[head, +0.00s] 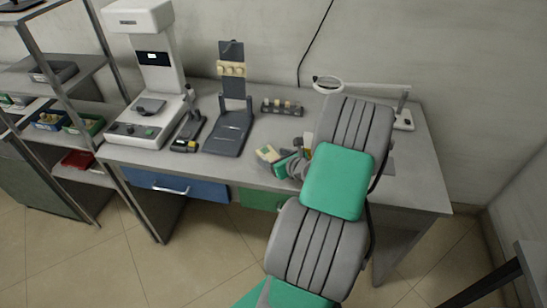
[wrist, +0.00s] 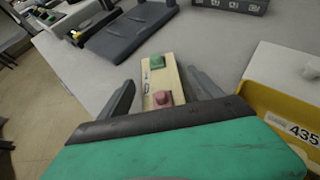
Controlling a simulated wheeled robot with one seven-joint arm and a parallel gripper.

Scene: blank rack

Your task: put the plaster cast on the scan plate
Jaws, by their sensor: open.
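My gripper (wrist: 160,88) is open above the desk, its dark fingers either side of a flat beige block with a green and a pink button (wrist: 160,83). I cannot tell if they touch it. This block also shows in the head view (head: 267,153). A small pale piece (wrist: 312,68) stands by a yellow bin at the right of the wrist view; it may be the plaster cast, but I cannot be sure. The scan plate appears to be the dark plate (head: 150,106) on the white scanner's base, left on the desk. It is empty.
The white scanner (head: 155,70) rises at the desk's left. A dark stand (head: 232,128) and a low rack with pale pieces (head: 283,107) stand mid-desk. A yellow bin (wrist: 262,97) is right of my gripper. A magnifier lamp (head: 328,83) is behind my arm.

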